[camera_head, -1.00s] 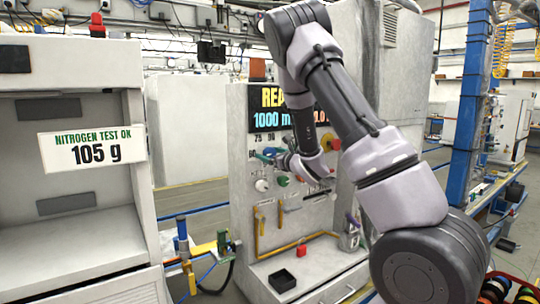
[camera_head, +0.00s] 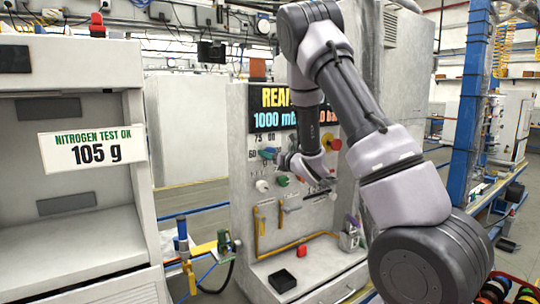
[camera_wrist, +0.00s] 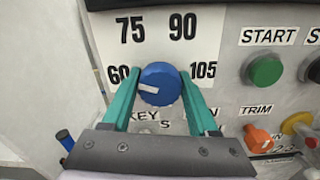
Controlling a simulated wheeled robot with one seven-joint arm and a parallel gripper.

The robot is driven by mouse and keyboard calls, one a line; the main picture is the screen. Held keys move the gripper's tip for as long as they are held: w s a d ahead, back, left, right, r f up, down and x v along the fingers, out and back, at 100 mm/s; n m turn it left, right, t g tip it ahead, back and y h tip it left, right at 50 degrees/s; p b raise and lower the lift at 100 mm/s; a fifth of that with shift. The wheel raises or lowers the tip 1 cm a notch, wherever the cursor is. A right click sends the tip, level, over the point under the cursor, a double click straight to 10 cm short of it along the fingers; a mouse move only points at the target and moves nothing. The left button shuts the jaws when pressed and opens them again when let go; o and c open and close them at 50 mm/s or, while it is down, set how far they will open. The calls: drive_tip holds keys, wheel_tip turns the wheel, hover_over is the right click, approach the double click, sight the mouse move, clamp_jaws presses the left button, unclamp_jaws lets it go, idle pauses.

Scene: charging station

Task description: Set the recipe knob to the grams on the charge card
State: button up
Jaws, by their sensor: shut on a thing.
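The charge card (camera_head: 92,148) reads "NITROGEN TEST OK 105 g" and hangs across the cabinet opening at left. In the wrist view the blue recipe knob (camera_wrist: 159,80) sits amid a white dial plate (camera_wrist: 157,24) marked 60, 75, 90 and 105. The knob's white mark lies on its left side, pointing toward the 60 side. My gripper (camera_wrist: 160,76) is shut on the knob, one teal finger on each side. In the head view, my gripper (camera_head: 268,154) is at the panel, and my wrist partly covers the controls.
A green START button (camera_wrist: 265,71) and an orange TRIM knob (camera_wrist: 258,138) lie right of the dial. The panel's display (camera_head: 285,108) is partly hidden by my arm. A black tray (camera_head: 283,281) and a red block (camera_head: 302,251) stand on the ledge below.

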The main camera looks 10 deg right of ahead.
drive_tip(key=m, duration=0.4)
drive_tip(key=shift+f+m, duration=0.1)
drive_tip(key=shift+m, duration=0.3)
drive_tip(key=m, duration=1.4)
drive_tip(key=shift+m, duration=0.3)
drive_tip(key=m, duration=0.6)
drive_tip(key=shift+f, duration=0.1)
drive_tip(key=m, duration=0.6)
drive_tip(key=shift+m, duration=0.3)
